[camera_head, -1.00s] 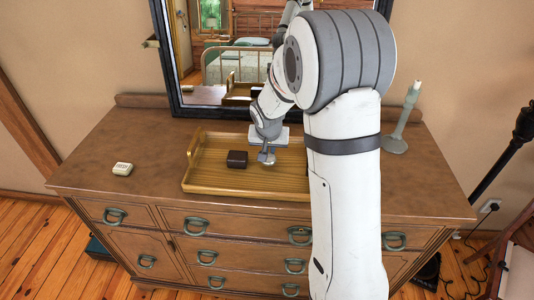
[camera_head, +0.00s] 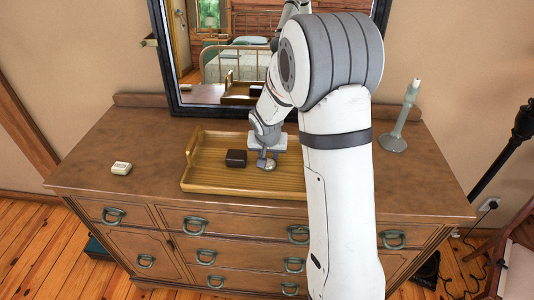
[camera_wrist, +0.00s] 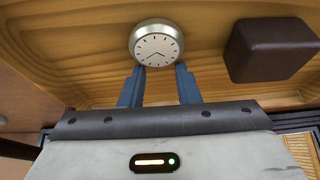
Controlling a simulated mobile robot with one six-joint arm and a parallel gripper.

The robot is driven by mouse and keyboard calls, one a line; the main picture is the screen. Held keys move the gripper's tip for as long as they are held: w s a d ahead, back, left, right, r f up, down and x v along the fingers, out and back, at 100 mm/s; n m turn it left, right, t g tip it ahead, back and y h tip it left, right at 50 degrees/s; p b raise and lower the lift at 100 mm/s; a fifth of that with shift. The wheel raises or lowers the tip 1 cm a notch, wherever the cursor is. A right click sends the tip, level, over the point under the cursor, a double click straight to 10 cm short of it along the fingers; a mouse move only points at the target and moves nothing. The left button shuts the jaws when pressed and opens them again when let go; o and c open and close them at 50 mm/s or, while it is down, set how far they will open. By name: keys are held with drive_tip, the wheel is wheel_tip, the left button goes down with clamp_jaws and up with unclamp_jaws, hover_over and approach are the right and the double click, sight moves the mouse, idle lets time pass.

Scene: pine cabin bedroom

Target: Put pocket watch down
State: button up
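The pocket watch is a round silver disc with a white dial and dark hands; in the wrist view the watch (camera_wrist: 157,46) faces the camera at the fingertips. In the head view the watch (camera_head: 265,164) is low over the floor of the wooden tray (camera_head: 213,182), right of the dark brown box. I cannot tell if it touches the tray. My gripper (camera_head: 266,156) points down above the tray; its two blue fingers (camera_wrist: 160,70) meet the watch's near edge on either side and appear closed on it.
A small dark brown box (camera_head: 236,158) stands in the tray close left of the watch. A pale green candlestick (camera_head: 398,130) stands at right. A mirror (camera_head: 215,95) stands behind.

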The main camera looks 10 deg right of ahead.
sight(267, 166)
drive_tip(key=shift+r, duration=0.1)
drive_tip(key=shift+r, duration=0.2)
drive_tip(key=v, duration=1.1)
drive_tip(key=s+r+n, duration=0.1)
drive_tip(key=s+r, duration=0.1)
drive_tip(key=s, duration=1)
drive_tip(key=s+r+n+g+y, duration=0.1)
drive_tip(key=s+r+n, duration=0.1)
drive_tip(key=s, duration=1.1)
drive_tip(key=shift+s+d+n+b, duration=0.2)
drive_tip(key=shift+s+n+b, duration=0.1)
drive_tip(key=shift+s+b, duration=0.1)
